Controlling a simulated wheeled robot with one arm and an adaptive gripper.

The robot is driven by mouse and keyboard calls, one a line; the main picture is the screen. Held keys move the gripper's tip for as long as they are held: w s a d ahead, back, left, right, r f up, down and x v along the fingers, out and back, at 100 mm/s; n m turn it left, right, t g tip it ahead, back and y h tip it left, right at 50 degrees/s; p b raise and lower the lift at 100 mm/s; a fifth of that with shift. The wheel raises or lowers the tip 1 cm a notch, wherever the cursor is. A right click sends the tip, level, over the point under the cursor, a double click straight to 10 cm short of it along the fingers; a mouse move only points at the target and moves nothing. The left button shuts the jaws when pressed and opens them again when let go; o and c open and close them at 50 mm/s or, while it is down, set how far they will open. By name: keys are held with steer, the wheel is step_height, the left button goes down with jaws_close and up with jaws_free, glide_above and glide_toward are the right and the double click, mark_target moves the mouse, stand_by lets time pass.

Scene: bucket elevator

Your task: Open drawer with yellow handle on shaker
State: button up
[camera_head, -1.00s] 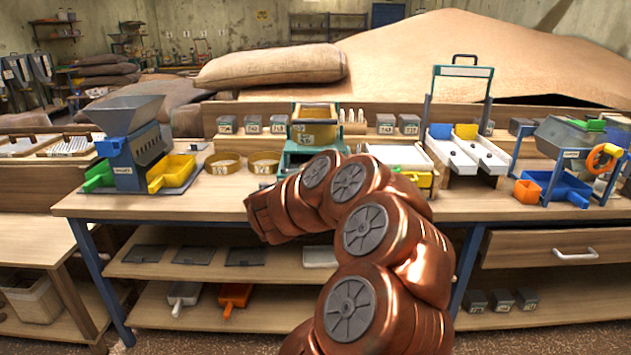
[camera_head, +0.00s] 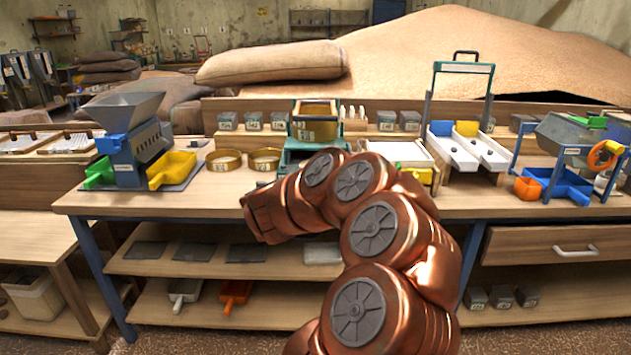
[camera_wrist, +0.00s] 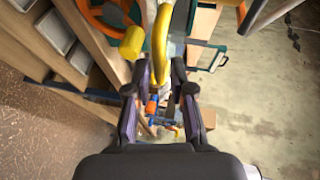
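A green-framed shaker (camera_head: 293,158) with a round brass sieve (camera_head: 315,125) on top stands mid-bench in the head view, its lower front partly hidden by my arm. A white-topped unit (camera_head: 398,152) stands to its right, with a yellow part (camera_head: 428,177) low at its front. In the wrist view, a long curved yellow bar, seemingly a handle (camera_wrist: 161,45), lies ahead of and between my fingers. My gripper (camera_wrist: 160,98) is open, with a finger on each side of the bar's near end. I cannot tell whether they touch. My gripper's fingers are not visible in the head view.
Two brass sieve rings (camera_head: 224,160) lie left of the shaker. A blue hopper machine (camera_head: 128,140) with yellow and green bins is farther left. A wooden drawer (camera_head: 555,247) is under the bench at right. In the wrist view, a yellow knob (camera_wrist: 132,43) sits left of the bar.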

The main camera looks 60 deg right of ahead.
steer(key=v, duration=1.1)
steer(key=shift+w, duration=0.1)
